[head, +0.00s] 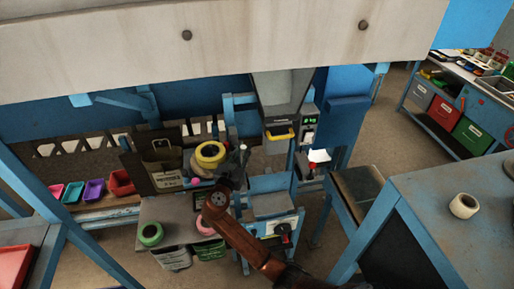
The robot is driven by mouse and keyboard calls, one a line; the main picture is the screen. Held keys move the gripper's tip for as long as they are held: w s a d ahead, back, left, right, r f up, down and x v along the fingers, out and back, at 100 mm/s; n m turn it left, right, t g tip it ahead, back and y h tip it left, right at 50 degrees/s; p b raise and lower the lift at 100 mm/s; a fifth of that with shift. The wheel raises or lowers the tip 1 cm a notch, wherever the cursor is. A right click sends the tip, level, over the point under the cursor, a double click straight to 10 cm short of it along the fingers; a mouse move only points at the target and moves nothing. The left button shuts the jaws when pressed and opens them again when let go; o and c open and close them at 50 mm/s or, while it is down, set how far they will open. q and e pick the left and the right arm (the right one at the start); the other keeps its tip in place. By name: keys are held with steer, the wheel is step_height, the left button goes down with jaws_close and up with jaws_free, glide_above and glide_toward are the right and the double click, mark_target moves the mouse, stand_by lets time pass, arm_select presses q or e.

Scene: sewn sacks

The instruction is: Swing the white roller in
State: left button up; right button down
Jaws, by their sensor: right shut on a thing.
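My right arm comes in from the bottom, and its gripper (238,170) is small and dark beyond the brown wrist joint. It is shut on a slim pale upright piece (244,154), which looks like the white roller, beside the sewing machine. The fingers and the lower part of this piece are hard to make out. My left gripper is not in view.
A yellow spool (210,154) stands left of my gripper, and a green roll (150,234) lies on the grey shelf. A yellow-edged chute (280,134) hangs to the right. A pale roll (464,205) sits on the blue-edged table (425,225).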

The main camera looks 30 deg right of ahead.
steer(key=shift+w+a+m+g+h, duration=0.1)
steer(key=shift+a+m+g+h, duration=0.45)
steer(key=shift+m+g+h, duration=0.2)
steer(key=shift+w+a+m+g+h, duration=0.1)
steer(key=shift+a+m+g+h, duration=0.2)
steer(key=shift+m+g+h, duration=0.25)
steer(key=shift+a+m+g+h, duration=0.2)
steer(key=shift+a+m+g, duration=0.1)
steer(key=shift+g, duration=0.4)
steer(key=c, duration=2.1)
jaws_free()
steer(key=o, duration=0.3)
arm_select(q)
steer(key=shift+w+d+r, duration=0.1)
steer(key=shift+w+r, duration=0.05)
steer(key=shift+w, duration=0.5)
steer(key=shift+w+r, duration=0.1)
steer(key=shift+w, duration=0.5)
arm_select(e)
steer(key=shift+o, duration=0.2)
steer(key=v, duration=1.2)
